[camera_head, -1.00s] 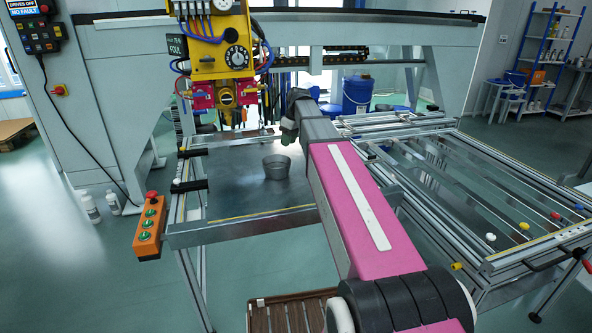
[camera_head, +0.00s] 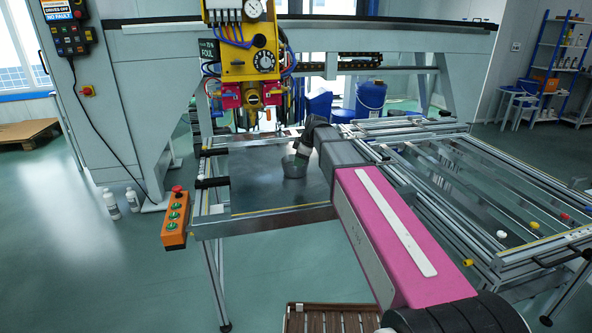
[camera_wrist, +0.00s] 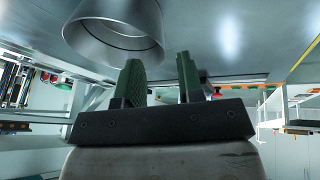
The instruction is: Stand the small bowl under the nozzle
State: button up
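The small grey metal bowl (camera_head: 292,171) stands on the metal table plate (camera_head: 255,192). In the wrist view the bowl (camera_wrist: 112,32) is large at the upper left, beyond the fingertips. My gripper (camera_wrist: 160,72) has its two green fingers apart with nothing between them. In the head view my gripper (camera_head: 303,152) is at the bowl's far right side and partly overlaps its rim. I cannot tell whether they touch. The brass nozzle (camera_head: 252,106) hangs below the yellow machine head (camera_head: 248,50), behind and left of the bowl.
An orange button box (camera_head: 175,220) is on the table's left front corner. Black clamps (camera_head: 212,183) line the left edge. A slatted frame with rails (camera_head: 470,190) lies to the right. A blue bucket (camera_head: 371,97) stands behind. The plate in front of the bowl is clear.

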aim_at(294, 168)
jog(key=shift+x, duration=2.8)
jog(key=shift+r, duration=0.1)
grip_shut()
